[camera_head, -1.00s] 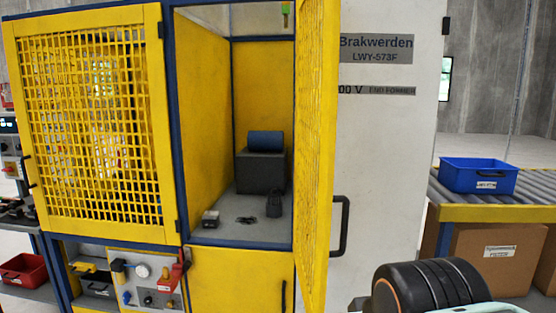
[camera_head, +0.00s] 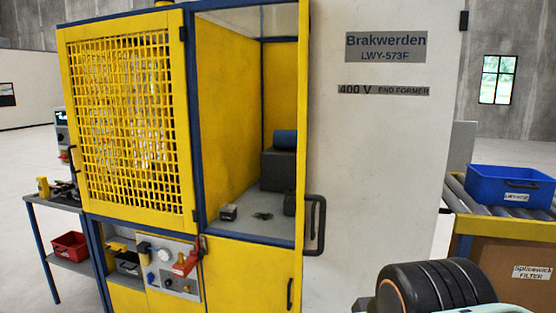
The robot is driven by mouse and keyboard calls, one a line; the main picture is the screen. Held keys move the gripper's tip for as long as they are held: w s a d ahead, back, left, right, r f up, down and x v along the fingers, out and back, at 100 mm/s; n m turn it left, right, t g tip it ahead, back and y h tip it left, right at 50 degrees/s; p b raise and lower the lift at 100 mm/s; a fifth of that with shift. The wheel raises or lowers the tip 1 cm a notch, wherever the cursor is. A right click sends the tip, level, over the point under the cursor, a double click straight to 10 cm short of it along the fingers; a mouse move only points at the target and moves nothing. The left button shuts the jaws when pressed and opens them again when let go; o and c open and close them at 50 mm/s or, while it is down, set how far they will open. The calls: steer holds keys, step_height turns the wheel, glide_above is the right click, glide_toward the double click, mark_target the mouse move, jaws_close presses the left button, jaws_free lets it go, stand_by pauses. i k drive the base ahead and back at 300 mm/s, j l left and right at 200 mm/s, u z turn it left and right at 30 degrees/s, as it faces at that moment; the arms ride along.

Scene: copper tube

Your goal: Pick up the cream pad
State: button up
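I cannot make out a cream pad in this view. Part of my own arm (camera_head: 436,288), black and ribbed with a pale section, shows at the bottom right. Its fingers are not in the picture. It is in front of the white side of the machine, apart from the open bay.
The yellow and blue machine (camera_head: 190,130) has an open bay holding a blue cylinder (camera_head: 285,139) on a dark block (camera_head: 277,170) and small dark items. A side bench (camera_head: 55,203) with a red bin (camera_head: 69,246) stands left. A blue bin (camera_head: 510,186) sits on rollers at right.

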mark_target(35, 193)
steer(key=i+l+u, duration=0.15)
steer(key=l, duration=0.15)
steer(key=l+u, duration=0.15)
steer(key=l, duration=0.15)
steer(key=i, duration=0.3)
steer(key=u, duration=1.3)
